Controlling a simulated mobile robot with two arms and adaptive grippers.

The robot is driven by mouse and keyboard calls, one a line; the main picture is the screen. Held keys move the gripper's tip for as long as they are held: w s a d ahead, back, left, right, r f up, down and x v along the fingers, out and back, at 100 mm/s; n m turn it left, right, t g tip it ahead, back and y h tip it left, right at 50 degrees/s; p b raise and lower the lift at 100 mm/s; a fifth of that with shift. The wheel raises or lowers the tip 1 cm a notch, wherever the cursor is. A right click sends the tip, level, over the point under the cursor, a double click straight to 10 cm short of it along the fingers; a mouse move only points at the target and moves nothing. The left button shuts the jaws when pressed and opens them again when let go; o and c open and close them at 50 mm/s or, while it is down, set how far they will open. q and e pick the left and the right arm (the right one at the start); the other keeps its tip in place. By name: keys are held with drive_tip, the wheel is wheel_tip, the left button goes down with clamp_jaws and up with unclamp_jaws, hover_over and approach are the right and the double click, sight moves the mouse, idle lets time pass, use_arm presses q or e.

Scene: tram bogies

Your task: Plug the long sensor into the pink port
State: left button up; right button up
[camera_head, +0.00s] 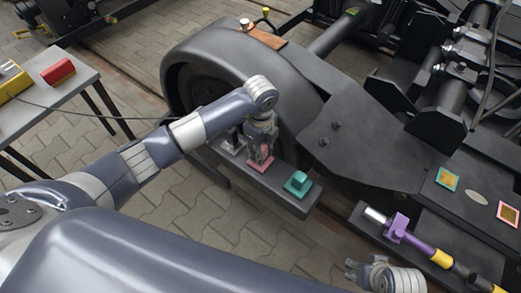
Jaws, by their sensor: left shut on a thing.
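My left gripper (262,154) points down at the pink port (263,168) on a dark bar beside the wheel cover. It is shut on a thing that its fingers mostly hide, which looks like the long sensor. I cannot tell whether that thing touches the port or is inside it. A teal port (298,183) stands to the right on the same bar, and a grey port (232,146) is to the left, partly behind my arm. My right gripper (352,269) is low in the picture, apart from these things; its finger opening is unclear.
A table (72,102) at the left holds a yellow device (12,80) and a red block (58,71). A thin cable runs from there behind my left arm. A purple and yellow tool (398,228) lies at the right. The dark bogie (345,125) fills the back.

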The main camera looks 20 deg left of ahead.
drive_tip(key=shift+w+f, duration=0.2)
drive_tip(key=shift+f, duration=0.3)
drive_tip(key=shift+s, duration=0.15)
idle(0.3)
use_arm(q)
drive_tip(key=shift+p, duration=0.3)
use_arm(e)
drive_tip(key=shift+s+f, duration=0.15)
drive_tip(key=shift+f, duration=0.75)
use_arm(q)
drive_tip(key=shift+f, duration=0.1)
